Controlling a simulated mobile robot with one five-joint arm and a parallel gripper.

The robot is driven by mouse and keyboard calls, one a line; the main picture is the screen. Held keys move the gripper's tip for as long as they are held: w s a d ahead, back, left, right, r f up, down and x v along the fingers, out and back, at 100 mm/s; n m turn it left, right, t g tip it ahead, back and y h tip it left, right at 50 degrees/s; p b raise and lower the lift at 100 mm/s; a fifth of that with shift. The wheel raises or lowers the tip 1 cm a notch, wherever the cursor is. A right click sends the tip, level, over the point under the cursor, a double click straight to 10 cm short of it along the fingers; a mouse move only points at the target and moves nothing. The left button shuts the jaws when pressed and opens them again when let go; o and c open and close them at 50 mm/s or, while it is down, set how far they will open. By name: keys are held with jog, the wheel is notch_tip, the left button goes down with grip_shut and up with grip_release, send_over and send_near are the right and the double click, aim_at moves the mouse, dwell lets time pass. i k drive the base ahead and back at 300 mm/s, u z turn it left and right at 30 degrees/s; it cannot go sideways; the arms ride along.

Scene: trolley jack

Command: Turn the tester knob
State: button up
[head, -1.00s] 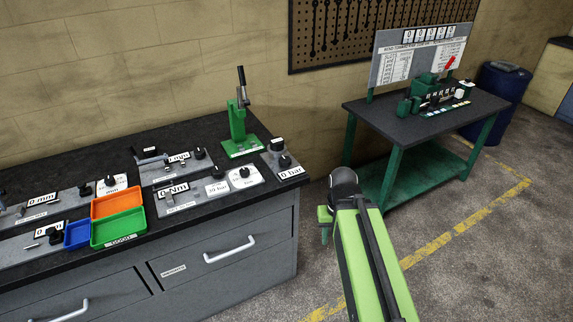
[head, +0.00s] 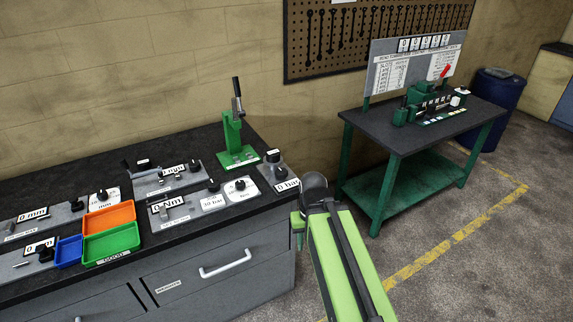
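Several grey tester units with black knobs stand on the dark workbench (head: 185,228) at left. One at the bench's right end has a black knob (head: 280,174) and a "0 bar" label. Others include a knob (head: 214,185) near the "0 Nm" display and a knob (head: 194,165) near a "mm" display. I cannot tell which is the tester knob the task means. My gripper (head: 298,228) hangs just off the bench's right front corner, apart from every knob. My green arm hides most of it, so its opening does not show.
A green press (head: 234,140) stands at the bench's back right. Orange (head: 109,217), green (head: 111,243) and blue (head: 68,251) trays lie at left. A green-legged table (head: 420,130) with a device and board stands right, a blue barrel (head: 497,110) behind. Floor between is clear.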

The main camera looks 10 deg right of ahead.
aim_at(281, 173)
jog(key=i, duration=0.85)
jog(key=u, duration=0.05)
